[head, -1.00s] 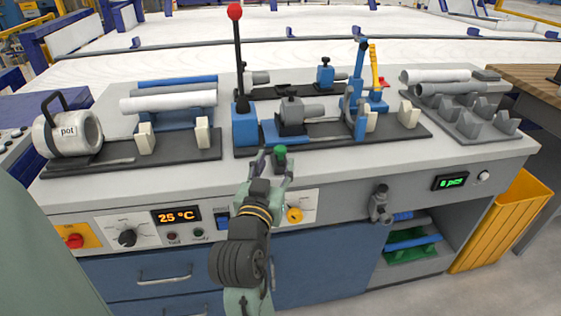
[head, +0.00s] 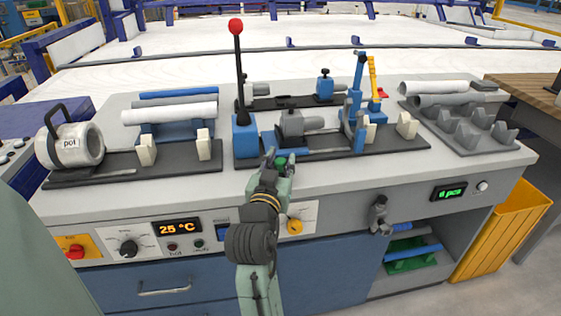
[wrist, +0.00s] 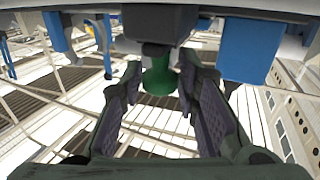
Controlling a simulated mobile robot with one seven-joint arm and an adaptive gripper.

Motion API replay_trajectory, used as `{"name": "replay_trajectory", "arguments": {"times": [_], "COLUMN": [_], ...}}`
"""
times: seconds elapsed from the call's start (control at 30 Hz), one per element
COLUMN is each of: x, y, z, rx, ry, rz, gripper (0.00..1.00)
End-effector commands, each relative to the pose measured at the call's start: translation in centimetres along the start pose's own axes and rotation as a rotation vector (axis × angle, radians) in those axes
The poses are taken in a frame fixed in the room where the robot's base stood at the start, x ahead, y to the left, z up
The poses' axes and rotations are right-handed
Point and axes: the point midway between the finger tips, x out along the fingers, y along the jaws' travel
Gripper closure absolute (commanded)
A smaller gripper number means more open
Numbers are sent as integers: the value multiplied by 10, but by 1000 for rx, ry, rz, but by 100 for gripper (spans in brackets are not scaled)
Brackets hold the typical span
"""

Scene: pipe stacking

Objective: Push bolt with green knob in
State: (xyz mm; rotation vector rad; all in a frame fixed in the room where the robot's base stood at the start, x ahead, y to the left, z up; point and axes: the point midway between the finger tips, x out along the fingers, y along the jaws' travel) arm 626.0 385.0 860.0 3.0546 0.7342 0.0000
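The green knob (head: 282,161) is at the front edge of the middle fixture board, in front of the grey clamp block. In the wrist view the green knob (wrist: 159,80) projects from a dark block, with a dark collar at its base. My gripper (head: 279,160) is at the knob, in front of the bench. In the wrist view the two dark ridged fingers of my gripper (wrist: 160,70) are apart, one on each side of the knob, with gaps visible. The bolt's shaft is hidden.
A red-knobbed lever (head: 237,75) stands upright just left and behind. The grey clamp block (head: 292,124) and a blue clamp (head: 357,115) are behind on the same board. The bench front carries a yellow knob (head: 295,227) below my gripper.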

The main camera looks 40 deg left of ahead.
Motion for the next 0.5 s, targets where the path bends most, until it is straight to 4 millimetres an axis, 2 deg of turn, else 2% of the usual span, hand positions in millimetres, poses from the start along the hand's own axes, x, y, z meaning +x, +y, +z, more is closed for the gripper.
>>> {"name": "replay_trajectory", "arguments": {"times": [0.03,0.37,0.5], "x": [0,0,0], "y": [0,0,0], "z": [0,0,0], "rx": [0,0,0], "ry": [0,0,0], "rz": [0,0,0], "gripper": [76,98,100]}}
